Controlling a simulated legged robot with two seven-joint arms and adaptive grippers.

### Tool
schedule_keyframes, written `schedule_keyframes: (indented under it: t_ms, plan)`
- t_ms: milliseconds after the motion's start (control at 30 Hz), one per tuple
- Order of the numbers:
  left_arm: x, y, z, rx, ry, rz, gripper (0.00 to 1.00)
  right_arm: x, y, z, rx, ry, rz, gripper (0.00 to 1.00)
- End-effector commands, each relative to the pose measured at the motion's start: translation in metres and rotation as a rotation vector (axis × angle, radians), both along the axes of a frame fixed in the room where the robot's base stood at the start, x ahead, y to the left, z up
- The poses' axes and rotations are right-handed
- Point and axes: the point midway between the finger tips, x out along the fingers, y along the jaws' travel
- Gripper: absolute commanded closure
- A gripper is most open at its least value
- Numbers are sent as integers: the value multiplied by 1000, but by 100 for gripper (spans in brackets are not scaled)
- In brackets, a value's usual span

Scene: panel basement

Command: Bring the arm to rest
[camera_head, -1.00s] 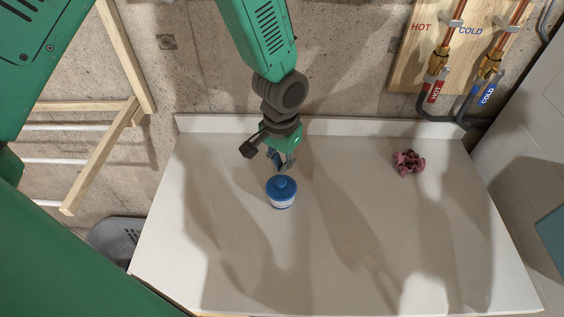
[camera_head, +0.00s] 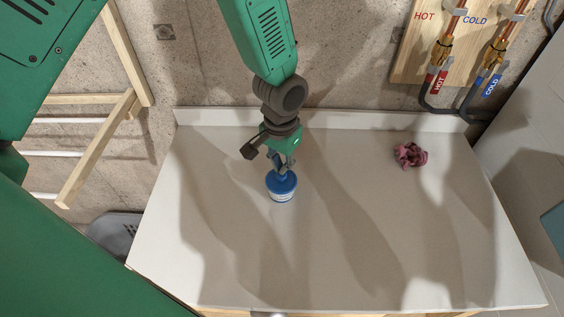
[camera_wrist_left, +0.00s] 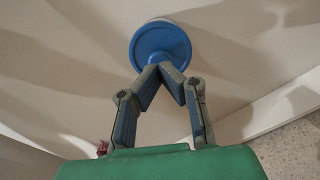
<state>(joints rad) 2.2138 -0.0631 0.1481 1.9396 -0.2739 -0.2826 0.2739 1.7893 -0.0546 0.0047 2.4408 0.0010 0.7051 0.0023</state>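My left gripper (camera_head: 282,168) reaches down from the top of the head view, directly over a white jar (camera_head: 281,197) with a blue lid (camera_head: 281,181). The jar stands upright on the white worktop (camera_head: 350,230). In the left wrist view, the fingers (camera_wrist_left: 160,68) lean inward and their tips come together in front of the round blue lid (camera_wrist_left: 160,40). The lid's middle is partly hidden by the tips. I cannot tell whether the tips touch it. My right gripper is not in view.
A crumpled dark pink cloth (camera_head: 410,154) lies on the right of the worktop. Hot and cold pipes (camera_head: 465,60) run down a wooden board behind it. A wooden frame (camera_head: 100,145) and a grey bin (camera_head: 113,235) are on the left. The worktop's front is clear.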

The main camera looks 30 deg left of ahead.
Motion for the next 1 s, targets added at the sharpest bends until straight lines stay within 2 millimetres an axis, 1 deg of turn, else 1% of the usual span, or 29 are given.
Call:
schedule_keyframes:
  t_ms: [500, 867, 1000]
  plan:
    - [0, 0, -17, 0, 0, 0, 100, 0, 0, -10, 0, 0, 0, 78]
    - [0, 0, -15, 0, 0, 0, 100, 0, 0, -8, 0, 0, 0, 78]
    - [0, 0, -8, 0, 0, 0, 100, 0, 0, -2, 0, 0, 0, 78]
